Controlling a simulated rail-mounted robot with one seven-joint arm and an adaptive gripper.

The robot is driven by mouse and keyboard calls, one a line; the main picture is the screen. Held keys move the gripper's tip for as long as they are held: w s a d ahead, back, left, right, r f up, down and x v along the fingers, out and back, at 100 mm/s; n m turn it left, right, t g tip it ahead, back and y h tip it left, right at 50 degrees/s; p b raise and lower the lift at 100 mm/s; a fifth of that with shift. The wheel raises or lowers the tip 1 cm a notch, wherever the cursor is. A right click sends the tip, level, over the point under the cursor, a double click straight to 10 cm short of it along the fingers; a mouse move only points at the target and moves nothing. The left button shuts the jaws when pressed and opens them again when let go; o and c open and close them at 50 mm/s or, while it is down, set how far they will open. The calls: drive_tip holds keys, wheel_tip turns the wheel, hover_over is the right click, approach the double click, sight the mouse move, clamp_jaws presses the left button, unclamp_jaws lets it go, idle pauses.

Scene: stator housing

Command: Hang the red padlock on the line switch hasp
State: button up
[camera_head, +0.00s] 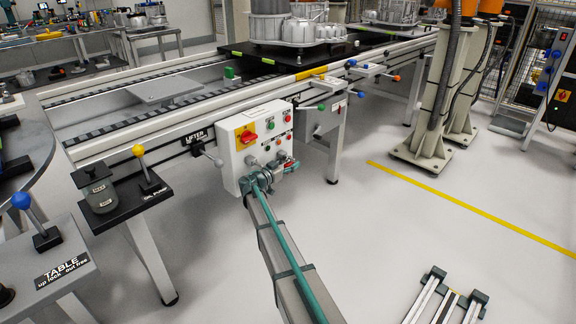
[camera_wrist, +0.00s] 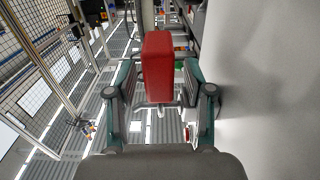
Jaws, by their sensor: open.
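The red padlock (camera_wrist: 158,68) is between the two fingers of my gripper (camera_wrist: 160,78) in the wrist view, with a visible gap on each side. A small red shape at the gripper's tip in the head view appears to be the same padlock (camera_head: 288,165). My gripper (camera_head: 275,172) is open, just in front of the lower part of the white control box (camera_head: 228,162).
The conveyor (camera_head: 180,105) runs behind the box, with lever handles (camera_head: 312,107) at its side. A dark shelf with a yellow-knobbed lever (camera_head: 139,150) stands left. A rack (camera_head: 440,300) lies on the floor at lower right.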

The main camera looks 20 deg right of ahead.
drive_tip(key=shift+c, duration=0.3)
clamp_jaws()
drive_tip(key=shift+s+r+b, duration=0.15)
drive_tip(key=shift+r+b, duration=0.1)
drive_tip(key=shift+b, duration=0.15)
drive_tip(key=shift+d+r, duration=0.1)
drive_tip(key=shift+r, duration=0.3)
drive_tip(key=shift+s, duration=0.2)
drive_tip(key=shift+s+d+r+b, duration=0.1)
drive_tip(key=shift+s+d+b, duration=0.25)
drive_tip(key=shift+s+b, duration=0.45)
drive_tip(key=shift+s+d+b, duration=0.3)
drive_tip(key=shift+s+b, duration=0.4)
drive_tip(key=shift+b, duration=0.05)
